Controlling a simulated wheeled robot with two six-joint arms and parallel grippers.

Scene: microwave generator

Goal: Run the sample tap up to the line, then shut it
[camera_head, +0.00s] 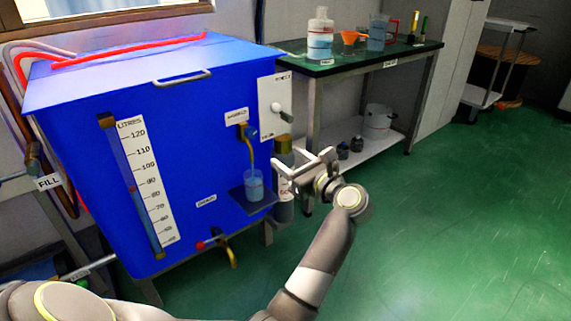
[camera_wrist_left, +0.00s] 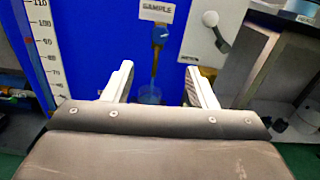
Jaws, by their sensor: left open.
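The sample tap, with a blue handle (camera_head: 250,132) and a thin brass spout, sticks out of the front of the blue tank (camera_head: 90,170). It also shows under the SAMPLE label in the left wrist view (camera_wrist_left: 160,34). A clear beaker (camera_head: 254,186) with blue liquid in it stands below the spout on a small dark shelf (camera_head: 240,205). My right gripper is not in view.
A white panel with a lever (camera_head: 284,115) is right of the tap. A lower brass tap with a red handle (camera_head: 203,244) sticks out below. A level gauge (camera_head: 145,180) is at left. A bench (camera_head: 350,66) with bottles stands behind; green floor is open at right.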

